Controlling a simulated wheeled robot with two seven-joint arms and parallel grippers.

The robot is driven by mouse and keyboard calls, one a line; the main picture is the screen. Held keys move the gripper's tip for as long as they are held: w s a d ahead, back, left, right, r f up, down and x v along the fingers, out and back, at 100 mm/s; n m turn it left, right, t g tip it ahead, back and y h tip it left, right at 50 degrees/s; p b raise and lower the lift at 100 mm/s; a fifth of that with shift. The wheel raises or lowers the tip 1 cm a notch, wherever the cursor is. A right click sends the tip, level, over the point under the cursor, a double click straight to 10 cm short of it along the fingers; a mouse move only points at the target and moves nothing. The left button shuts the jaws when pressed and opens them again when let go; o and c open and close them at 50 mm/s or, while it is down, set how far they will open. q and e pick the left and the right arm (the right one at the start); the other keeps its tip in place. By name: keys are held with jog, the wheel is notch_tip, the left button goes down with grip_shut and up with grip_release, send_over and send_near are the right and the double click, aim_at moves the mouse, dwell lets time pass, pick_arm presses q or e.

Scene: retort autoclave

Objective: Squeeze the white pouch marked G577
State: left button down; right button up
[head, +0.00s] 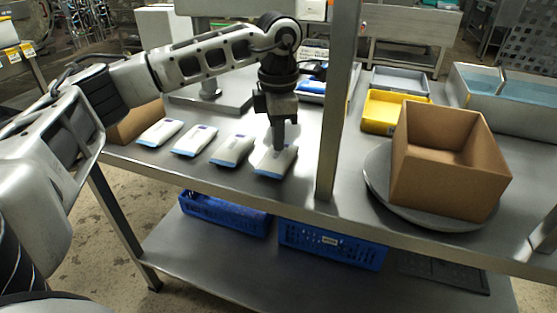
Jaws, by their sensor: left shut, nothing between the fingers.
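Several white pouches with blue ends lie in a row on the steel table. From the left they are the first pouch (160,132), the second pouch (194,141), the third pouch (232,150) and the rightmost pouch (272,162). Their markings are too small to read, so I cannot tell which is G577. My left gripper (279,148) points straight down at the rightmost pouch, shut with nothing between its fingers. Its tips appear to touch the pouch's top and hide part of it. My right gripper is not in view.
A steel post (338,110) stands just right of the rightmost pouch. Further right, an open cardboard box (447,180) sits on a round grey plate (377,178). A yellow bin (381,112) and a grey tray (400,81) are behind. Blue crates (332,245) sit on the lower shelf.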

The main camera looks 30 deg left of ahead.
pick_arm(q)
jog(key=shift+f+b, duration=0.35)
jog(key=shift+f, duration=0.25)
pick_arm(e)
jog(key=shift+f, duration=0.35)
pick_arm(q)
jog(key=shift+s+d+f, duration=0.1)
jog(key=shift+s+f, duration=0.05)
jog(key=shift+f, duration=0.2)
dwell(1.0)
jog(key=shift+r, duration=0.3)
jog(key=shift+r+p, duration=0.7)
jog(key=shift+p, duration=0.1)
notch_tip(320, 180, up, 2)
jog(key=shift+r+p, duration=0.15)
jog(key=shift+p, duration=0.65)
jog(key=r+p, duration=0.2)
jog(key=r, duration=0.1)
jog(key=shift+w+r+p, duration=0.2)
jog(key=shift+r+p, duration=0.05)
jog(key=shift+p, duration=0.1)
jog(key=shift+r, duration=0.35)
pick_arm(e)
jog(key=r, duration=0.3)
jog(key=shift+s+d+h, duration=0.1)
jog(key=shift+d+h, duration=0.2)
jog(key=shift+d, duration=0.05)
